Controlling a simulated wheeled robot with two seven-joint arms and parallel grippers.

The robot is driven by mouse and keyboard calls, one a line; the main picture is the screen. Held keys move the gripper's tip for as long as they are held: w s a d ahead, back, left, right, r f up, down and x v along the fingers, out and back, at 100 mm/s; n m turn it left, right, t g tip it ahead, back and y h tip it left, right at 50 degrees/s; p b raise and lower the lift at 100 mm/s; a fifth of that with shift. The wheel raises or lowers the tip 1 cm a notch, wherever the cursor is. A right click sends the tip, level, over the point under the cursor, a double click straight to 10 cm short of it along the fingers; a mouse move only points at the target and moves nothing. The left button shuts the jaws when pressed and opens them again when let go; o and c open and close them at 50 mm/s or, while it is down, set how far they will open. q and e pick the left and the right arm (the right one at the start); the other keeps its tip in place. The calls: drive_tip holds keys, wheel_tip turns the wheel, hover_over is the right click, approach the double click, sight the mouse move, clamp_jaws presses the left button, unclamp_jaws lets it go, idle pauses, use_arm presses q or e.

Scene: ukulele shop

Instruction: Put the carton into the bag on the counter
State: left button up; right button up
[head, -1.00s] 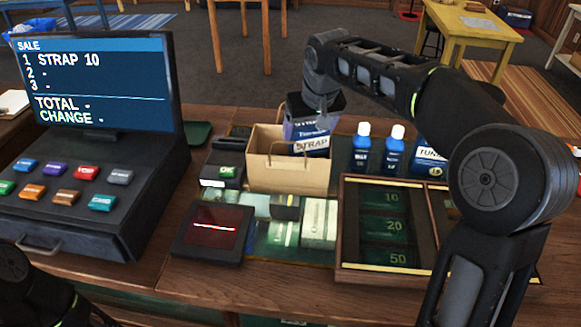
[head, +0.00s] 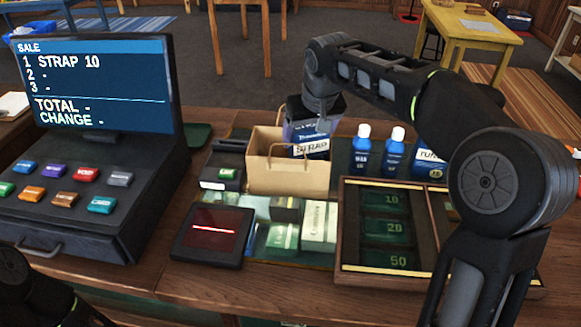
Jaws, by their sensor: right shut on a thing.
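The carton (head: 311,149), dark blue with a white label reading STRAP, is at the right side of the brown paper bag (head: 285,179). The bag stands upright and open on the counter, its handle up. My right gripper (head: 316,112) is shut on the carton from above. The carton's lower part is hidden at the bag's right rim, so I cannot tell how far it is inside or whether it is just behind. Only dark parts of my left arm show at the lower left; its gripper is out of view.
The register with its SALE screen (head: 95,85) stands at left. A scanner pad (head: 212,236) and small cartons (head: 319,226) lie in front of the bag. A cash tray (head: 388,225) and blue bottles (head: 361,149) are at right.

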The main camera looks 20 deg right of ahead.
sight(311, 128)
drive_tip(key=shift+f+b, duration=0.5)
drive_tip(key=shift+f, duration=0.25)
idle(0.3)
drive_tip(key=o, duration=1.5)
drive_tip(key=shift+r, duration=0.1)
drive_tip(key=v, duration=0.7)
drive_tip(key=shift+s+r+b, duration=0.2)
drive_tip(key=shift+r+b, duration=0.1)
